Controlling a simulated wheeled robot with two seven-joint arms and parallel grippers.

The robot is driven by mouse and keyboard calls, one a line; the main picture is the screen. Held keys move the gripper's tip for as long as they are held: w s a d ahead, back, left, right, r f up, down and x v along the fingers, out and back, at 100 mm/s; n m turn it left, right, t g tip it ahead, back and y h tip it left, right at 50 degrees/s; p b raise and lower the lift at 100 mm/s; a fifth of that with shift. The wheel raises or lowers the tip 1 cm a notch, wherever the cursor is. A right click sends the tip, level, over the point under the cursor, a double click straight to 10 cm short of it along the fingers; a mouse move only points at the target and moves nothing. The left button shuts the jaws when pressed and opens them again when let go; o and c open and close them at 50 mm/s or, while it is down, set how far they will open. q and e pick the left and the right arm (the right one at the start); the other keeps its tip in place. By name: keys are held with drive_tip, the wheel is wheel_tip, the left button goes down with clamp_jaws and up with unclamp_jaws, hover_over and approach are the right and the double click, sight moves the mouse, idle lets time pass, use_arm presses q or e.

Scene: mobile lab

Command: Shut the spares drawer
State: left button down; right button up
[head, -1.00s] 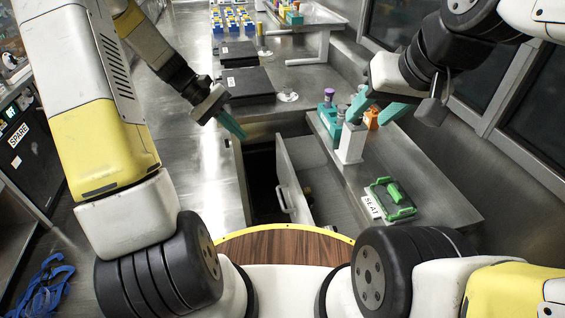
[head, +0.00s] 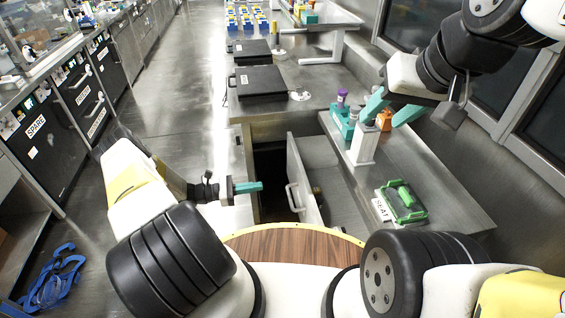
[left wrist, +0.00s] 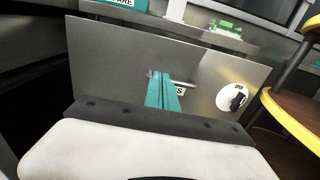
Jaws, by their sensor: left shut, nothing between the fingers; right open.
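The spares drawer (head: 305,182) stands open below the right-hand counter, its grey front facing left with a pale bar handle (head: 293,197). In the left wrist view, the drawer front (left wrist: 110,65) fills the middle. My right gripper (head: 391,110) is open above the right counter, beside a white block (head: 363,145) and an orange item (head: 384,120).
A green-framed item (head: 403,201) and a SEAT label (head: 381,209) lie on the right counter. A dark gap lies left of the drawer front. Black closed laptop-like cases (head: 258,82) sit on the bench behind. A brown round top (head: 290,244) is in front.

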sight(300, 180)
use_arm(q)
drive_tip(key=x, duration=1.3)
drive_tip(key=shift+w+d, duration=0.1)
drive_tip(key=shift+d, duration=0.15)
